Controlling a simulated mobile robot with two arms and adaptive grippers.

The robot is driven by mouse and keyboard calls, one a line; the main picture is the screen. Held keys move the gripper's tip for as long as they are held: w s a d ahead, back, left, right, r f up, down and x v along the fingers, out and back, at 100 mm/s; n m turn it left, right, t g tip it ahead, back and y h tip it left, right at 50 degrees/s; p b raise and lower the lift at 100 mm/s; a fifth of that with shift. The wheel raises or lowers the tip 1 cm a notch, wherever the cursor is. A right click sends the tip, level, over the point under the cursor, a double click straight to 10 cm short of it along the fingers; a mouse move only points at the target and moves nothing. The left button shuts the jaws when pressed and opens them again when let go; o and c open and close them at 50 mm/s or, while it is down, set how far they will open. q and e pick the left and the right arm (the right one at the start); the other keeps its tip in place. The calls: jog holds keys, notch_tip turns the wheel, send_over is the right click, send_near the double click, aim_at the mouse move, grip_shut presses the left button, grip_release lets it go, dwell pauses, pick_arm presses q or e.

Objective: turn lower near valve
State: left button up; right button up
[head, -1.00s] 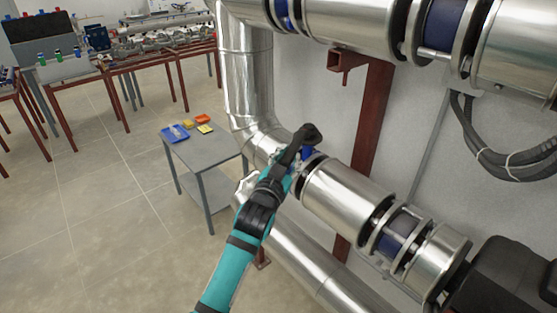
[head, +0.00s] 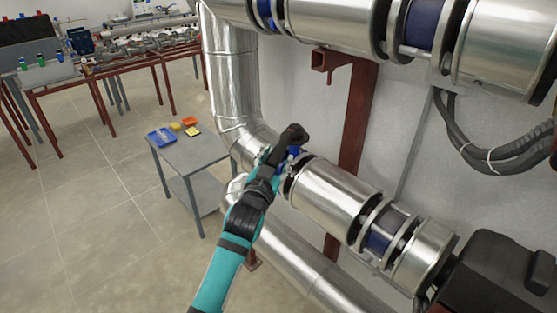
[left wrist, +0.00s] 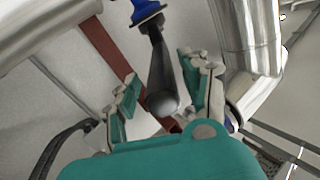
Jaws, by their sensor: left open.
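The lower near valve sits on the lower silver pipe. Its black lever handle (head: 293,135) points up over a blue body (head: 293,152), partly hidden by my gripper in the head view. My left gripper (head: 276,162) is at the valve, its arm coming from below. In the left wrist view, the left gripper (left wrist: 158,68) is open, with one finger on each side of the black handle (left wrist: 160,75). Gaps show between the handle and both fingers. The blue valve body (left wrist: 147,14) is at the top edge there. My right gripper is not in view.
The insulated lower pipe (head: 326,196) runs right to a black housing (head: 495,275). An upper pipe (head: 335,25) and a red-brown post (head: 358,115) stand close by. A grey side table (head: 190,155) with small coloured trays is left of the pipes. Floor is free at left.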

pick_arm(q)
jog(key=v, duration=1.2)
